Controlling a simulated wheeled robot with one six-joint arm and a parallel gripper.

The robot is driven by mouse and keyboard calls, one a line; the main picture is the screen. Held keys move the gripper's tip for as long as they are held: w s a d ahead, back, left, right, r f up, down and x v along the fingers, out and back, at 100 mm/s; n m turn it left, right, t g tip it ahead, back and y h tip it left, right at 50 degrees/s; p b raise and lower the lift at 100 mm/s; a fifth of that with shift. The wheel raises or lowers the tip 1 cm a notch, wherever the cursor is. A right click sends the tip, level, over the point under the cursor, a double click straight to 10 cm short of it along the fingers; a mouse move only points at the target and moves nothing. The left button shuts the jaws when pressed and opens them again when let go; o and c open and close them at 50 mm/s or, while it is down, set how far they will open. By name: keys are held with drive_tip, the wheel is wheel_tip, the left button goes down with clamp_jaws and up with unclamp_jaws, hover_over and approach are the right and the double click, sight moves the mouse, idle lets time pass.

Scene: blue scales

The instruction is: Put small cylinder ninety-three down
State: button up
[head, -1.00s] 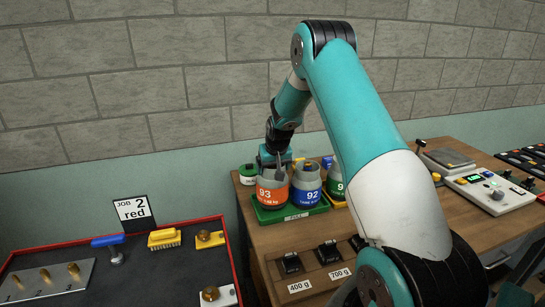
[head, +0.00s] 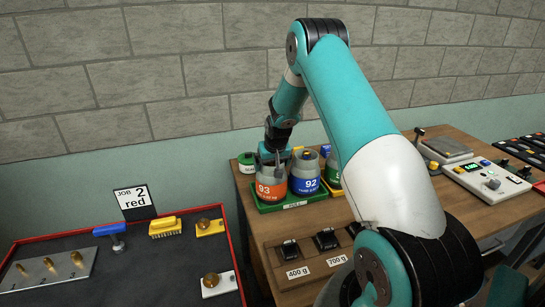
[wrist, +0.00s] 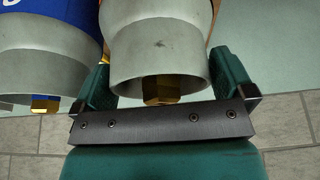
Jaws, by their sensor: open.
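Small cylinder ninety-three (head: 270,187), grey with an orange band, stands upright on the green tray marked FULL (head: 292,205), at its left end. My gripper (head: 272,157) is at the top of this cylinder, coming from above. In the wrist view my open gripper (wrist: 168,92) has one green finger on each side of the cylinder's grey shoulder (wrist: 160,45). The brass valve (wrist: 163,90) lies between the fingers, near the palm. The fingers look slightly apart from the cylinder, though contact is hard to tell.
Blue-banded cylinder 92 (head: 305,180) stands close on the right; its shoulder (wrist: 45,70) is near a finger. A green-banded cylinder (head: 333,172) is partly hidden by my arm. Weights (head: 290,250) sit at the bench front. A red-rimmed tray (head: 236,250) is at left.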

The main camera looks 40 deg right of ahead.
drive_tip(key=b+v, duration=0.3)
drive_tip(key=v, duration=0.8)
drive_tip(key=s+a+r+n+y, duration=0.2)
drive_tip(key=s+a+r+n, duration=0.15)
drive_tip(key=a, duration=0.75)
drive_tip(key=s+a+r+n+y, duration=0.1)
drive_tip(key=s+a+r+n, duration=0.2)
drive_tip(key=a, duration=0.8)
drive_tip(key=s+a+r+n+g+y, duration=0.1)
drive_tip(key=s+a+n+g, duration=0.1)
drive_tip(key=s+a, duration=0.6)
drive_tip(key=s+a+r+n+g+y, duration=0.2)
drive_tip(key=s+a+n, duration=0.2)
drive_tip(key=s+a, duration=0.4)
drive_tip(key=s, duration=0.7)
drive_tip(key=shift+s+a, duration=0.25)
drive_tip(key=shift+s, duration=0.1)
drive_tip(key=shift+f+b, duration=0.1)
drive_tip(key=shift+b, duration=0.2)
wheel_tip(320, 180, down, 4)
drive_tip(key=b, duration=0.4)
